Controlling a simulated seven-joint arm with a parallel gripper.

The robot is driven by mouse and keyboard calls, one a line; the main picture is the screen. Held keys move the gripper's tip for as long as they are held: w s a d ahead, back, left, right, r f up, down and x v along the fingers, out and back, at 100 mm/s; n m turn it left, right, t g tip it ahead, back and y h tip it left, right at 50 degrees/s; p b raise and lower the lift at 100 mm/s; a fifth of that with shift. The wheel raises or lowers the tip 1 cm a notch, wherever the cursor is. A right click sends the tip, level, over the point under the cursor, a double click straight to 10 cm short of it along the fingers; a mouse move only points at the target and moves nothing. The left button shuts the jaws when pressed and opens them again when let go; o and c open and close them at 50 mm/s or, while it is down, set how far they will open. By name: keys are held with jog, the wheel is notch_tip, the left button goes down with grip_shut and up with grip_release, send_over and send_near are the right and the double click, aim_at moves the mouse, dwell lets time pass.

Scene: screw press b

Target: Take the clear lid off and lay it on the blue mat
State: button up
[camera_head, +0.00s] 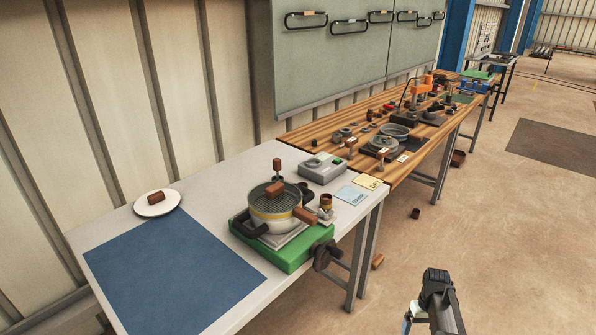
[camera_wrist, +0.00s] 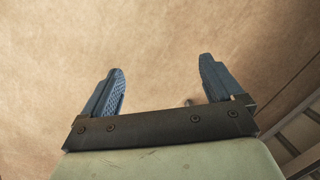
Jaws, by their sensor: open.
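The clear lid (camera_head: 285,201) sits on top of a pale pot (camera_head: 270,222) and has a brown knob in the middle. The pot stands on a green base (camera_head: 291,257) on the white table. The blue mat (camera_head: 165,275) lies flat to the left of the pot, and its middle is bare. My gripper (camera_wrist: 161,66) is open and empty in the wrist view, with its two blue fingers apart above brown floor. In the head view my arm shows low at the right, off the table and well apart from the lid.
A white plate (camera_head: 157,205) with a brown block is at the mat's far edge. A grey box (camera_head: 322,168), small dark and brown parts, and two cards stand behind and right of the pot. A dark knob (camera_head: 325,254) juts from the green base's front. A wooden bench (camera_head: 345,131) is cluttered.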

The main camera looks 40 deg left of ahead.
jog(key=w+a+r+n+t+y, duration=0.1)
jog(key=w+a+r+n, duration=0.2)
jog(key=a+r, duration=1.2)
jog(key=w+a+r+n+t, duration=0.2)
jog(key=a+r, duration=1.2)
jog(key=r, duration=0.3)
notch_tip(320, 180, up, 23)
jog(key=n+g+y, duration=0.1)
jog(key=n, duration=0.4)
send_over(275, 186)
jog(key=d, duration=0.2)
jog(key=f, duration=0.4)
jog(key=a+f, duration=0.1)
jog(key=f, duration=0.4)
jog(key=a+f, duration=0.1)
jog(key=f, duration=0.4)
jog(key=shift+c, duration=0.2)
jog(key=shift+d, duration=0.1)
jog(key=c, duration=1.2)
